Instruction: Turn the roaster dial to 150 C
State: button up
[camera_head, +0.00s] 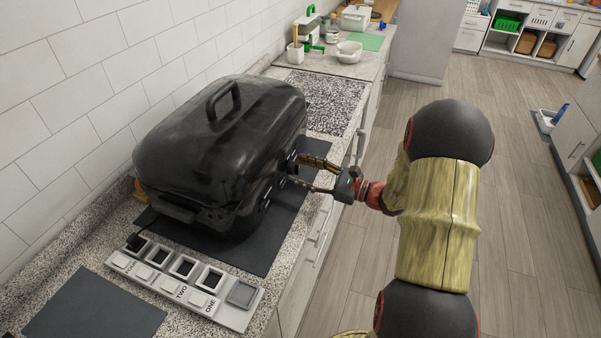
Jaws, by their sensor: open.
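The black roaster (215,150) stands on a dark mat on the counter, its domed lid closed and its handle on top. The dial (291,161) is a small dark knob on the roaster's right side, facing my arm. My gripper (301,172) is open, with its fingers reaching left to the dial, one above and one below it. I cannot tell whether the fingers touch the dial. The dial's markings and setting are too small to read.
A grey switch panel (184,280) with several switches, some labelled, lies in front of the roaster. A dark flat mat (95,310) lies at the lower left. A green board (366,41) and containers stand farther back. The tiled wall is behind; open floor is to the right.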

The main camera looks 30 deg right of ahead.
jog(key=shift+w+a, duration=0.2)
jog(key=shift+w, duration=0.15)
jog(key=shift+c, duration=0.3)
jog(key=c, duration=1.1)
jog(key=shift+r+p, duration=0.15)
jog(key=shift+p, duration=0.2)
